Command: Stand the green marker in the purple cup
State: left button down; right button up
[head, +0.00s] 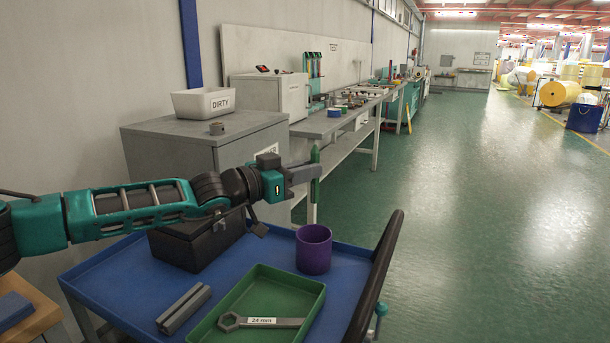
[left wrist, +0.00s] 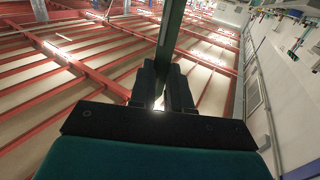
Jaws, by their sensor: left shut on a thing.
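The purple cup (head: 314,249) stands upright on the blue cart top, behind the green tray. My left gripper (head: 314,171) is shut on the green marker (head: 315,160), which it holds upright in the air. The marker is above the cup in the head view, apart from it; how far in depth I cannot tell. In the left wrist view the marker (left wrist: 171,30) runs up from between the two dark fingers (left wrist: 167,88). The cup does not show there. My right gripper is not in view.
The blue cart (head: 110,282) also bears a black box (head: 197,242), grey metal bars (head: 184,309) and a green tray (head: 262,285) holding a wrench (head: 262,321). A dark handle (head: 378,275) rises right of the cup. A grey cabinet (head: 205,145) stands behind. Floor to the right is clear.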

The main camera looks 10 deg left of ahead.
pick_arm(q)
notch_tip(320, 180, down, 12)
jog(key=b, duration=0.9)
jog(key=shift+f+b, duration=0.15)
jog(key=shift+b, duration=0.25)
jog(key=c, duration=1)
grip_release()
